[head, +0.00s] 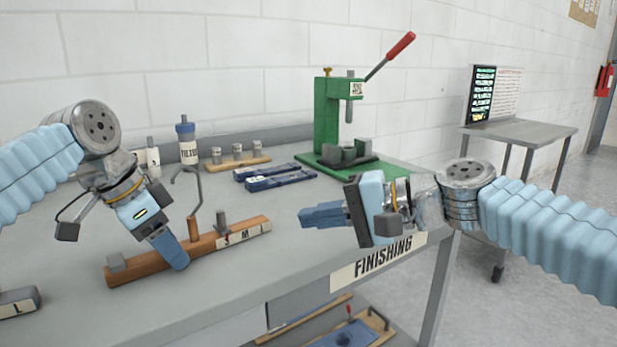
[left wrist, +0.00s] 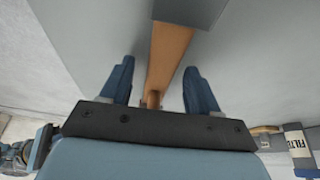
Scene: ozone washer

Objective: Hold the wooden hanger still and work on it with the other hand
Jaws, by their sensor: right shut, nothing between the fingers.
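The wooden hanger (head: 145,268) is a brown bar with a thin grey hook (head: 186,172) standing up from its middle. It lies on the workbench (head: 80,310) at the left. Grey blocks sit on it, and its right part carries a size label strip (head: 243,232). My left gripper (head: 170,248) is over the hanger left of the hook. In the left wrist view (left wrist: 160,88) its two blue fingers stand apart on either side of the bar (left wrist: 165,60), with a gap on each side. My right gripper (head: 308,216) is shut and empty above the bench's front right edge.
A green press (head: 326,112) with a red-handled lever stands at the back right. Blue-grey tools (head: 275,176), a filter bottle (head: 188,150) and a wooden rack (head: 235,163) are behind the hanger. A grey block marked L (head: 18,301) lies at left.

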